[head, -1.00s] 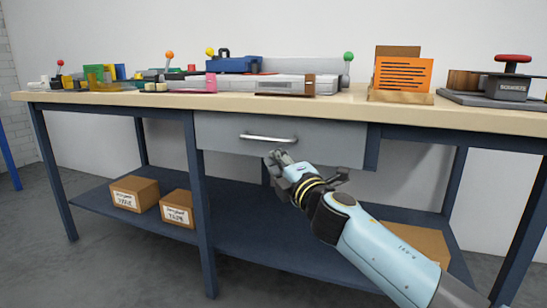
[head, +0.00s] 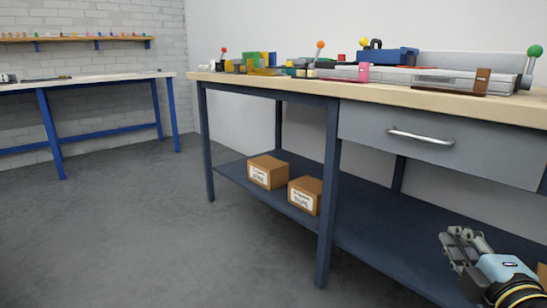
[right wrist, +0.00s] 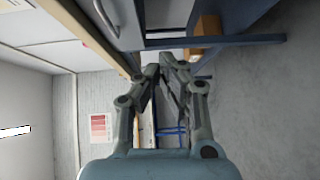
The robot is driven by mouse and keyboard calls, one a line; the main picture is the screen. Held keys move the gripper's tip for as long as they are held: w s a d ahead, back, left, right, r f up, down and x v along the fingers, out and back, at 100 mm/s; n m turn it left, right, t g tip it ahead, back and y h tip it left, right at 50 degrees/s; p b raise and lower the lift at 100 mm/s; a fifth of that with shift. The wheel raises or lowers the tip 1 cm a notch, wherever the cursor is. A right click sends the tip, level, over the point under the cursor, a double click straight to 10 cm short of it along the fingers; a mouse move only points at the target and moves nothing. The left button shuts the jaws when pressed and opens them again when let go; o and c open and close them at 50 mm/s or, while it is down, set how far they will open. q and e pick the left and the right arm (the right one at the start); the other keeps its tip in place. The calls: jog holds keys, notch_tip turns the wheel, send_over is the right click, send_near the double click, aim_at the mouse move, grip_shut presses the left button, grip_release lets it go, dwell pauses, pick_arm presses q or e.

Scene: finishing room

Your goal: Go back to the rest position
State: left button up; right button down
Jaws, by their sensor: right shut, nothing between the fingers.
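My right gripper (head: 462,240) is at the lower right of the head view, in front of the workbench's lower shelf and below the drawer. It is shut and empty. In the right wrist view its fingers (right wrist: 163,68) come together at the tips with nothing between them. The grey drawer (head: 365,128) with a metal handle (head: 420,136) is closed under the bench top, and the gripper is clear of it. My left gripper is not in view.
The workbench (head: 300,87) carries machines and coloured items. Two cardboard boxes (head: 266,172) (head: 305,195) sit on its lower shelf (head: 350,232). Another table (head: 80,84) with blue legs stands at the far left. The floor (head: 130,225) at the left is clear.

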jog(key=s+d+f+m+g+h, duration=0.2)
jog(key=s+f+m+g, duration=0.65)
jog(key=s+f, duration=0.6)
jog(key=s+a+f+m+g+y+p, duration=0.2)
jog(key=s+a+f+m+g+p, duration=0.15)
jog(key=s+f, duration=0.45)
jog(key=s+a+f+m+g+y+p, duration=0.25)
jog(key=s+f+m+g, duration=0.2)
jog(key=s, duration=0.55)
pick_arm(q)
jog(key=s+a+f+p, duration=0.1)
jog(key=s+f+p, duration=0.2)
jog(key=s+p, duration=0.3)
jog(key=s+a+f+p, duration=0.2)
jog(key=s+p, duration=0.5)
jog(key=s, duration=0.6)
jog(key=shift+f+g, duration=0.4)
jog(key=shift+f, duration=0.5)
pick_arm(e)
jog(key=s+d+f, duration=0.2)
jog(key=s+f, duration=0.1)
jog(key=s, duration=1.3)
jog(key=shift+s+n+h, duration=0.2)
jog(key=shift+n+h, duration=0.15)
